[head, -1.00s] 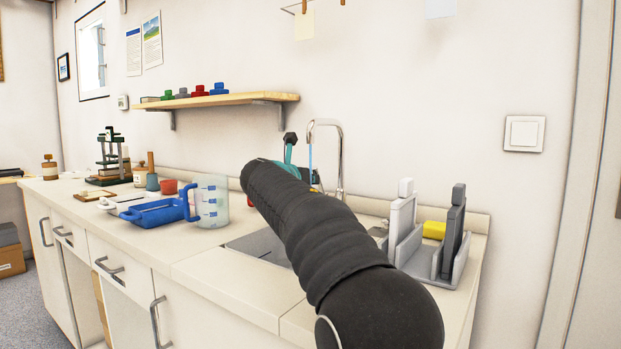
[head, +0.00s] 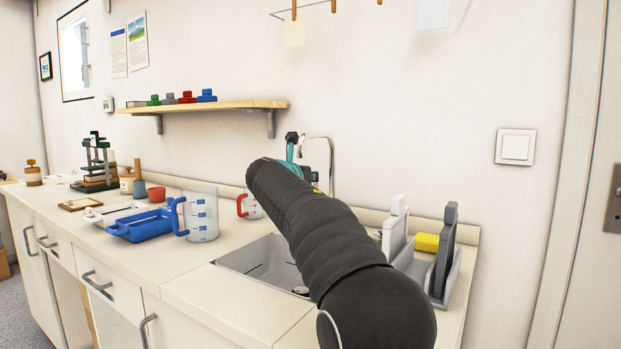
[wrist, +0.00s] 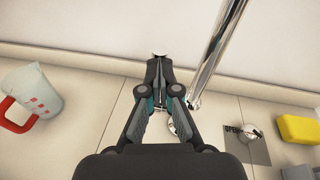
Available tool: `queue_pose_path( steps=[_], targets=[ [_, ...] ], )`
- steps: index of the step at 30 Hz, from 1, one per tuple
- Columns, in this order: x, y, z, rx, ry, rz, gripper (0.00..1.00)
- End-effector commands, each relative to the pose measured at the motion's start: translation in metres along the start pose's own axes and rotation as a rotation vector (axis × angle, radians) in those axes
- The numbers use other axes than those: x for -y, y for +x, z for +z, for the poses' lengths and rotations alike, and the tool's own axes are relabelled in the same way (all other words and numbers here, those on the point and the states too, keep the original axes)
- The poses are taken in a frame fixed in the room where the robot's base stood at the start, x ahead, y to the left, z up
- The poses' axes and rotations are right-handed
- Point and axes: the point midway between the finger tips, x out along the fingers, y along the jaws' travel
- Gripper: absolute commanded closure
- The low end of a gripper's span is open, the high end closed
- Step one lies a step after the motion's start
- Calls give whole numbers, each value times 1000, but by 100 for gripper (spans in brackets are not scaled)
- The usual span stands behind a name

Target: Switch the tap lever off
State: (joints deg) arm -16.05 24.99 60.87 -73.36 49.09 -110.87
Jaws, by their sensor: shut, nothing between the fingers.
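The chrome tap (head: 331,165) stands behind the sink (head: 235,262); my arm hides its lower part. Its bright pipe (wrist: 215,55) slants down just right of my gripper (wrist: 161,68) in the wrist view. The gripper is shut and empty, its fingertips pointing at the wall. A small pale rounded piece (wrist: 160,52) shows at the tips; I cannot tell if they touch it. A dark square plate (wrist: 246,144) marked "OPEN" bears a chrome piece at lower right, apart from the gripper. I cannot clearly make out the tap lever.
A red-handled jug (head: 249,206) stands left of the tap, with a blue-handled measuring jug (head: 201,215) farther left. A rack (head: 447,285) with upright boards and a yellow sponge (head: 427,243) stand right. A shelf (head: 230,105) hangs above the counter.

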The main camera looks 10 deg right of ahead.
Motion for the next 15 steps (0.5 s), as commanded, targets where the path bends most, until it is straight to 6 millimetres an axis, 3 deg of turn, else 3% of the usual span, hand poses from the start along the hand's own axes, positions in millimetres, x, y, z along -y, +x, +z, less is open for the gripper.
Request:
queue_pose_path(
  steps=[11,15],
  targets=[
    [5,2,2,4,1,-6,100],
    [5,-6,4,5,1,-5,100]
  ],
)
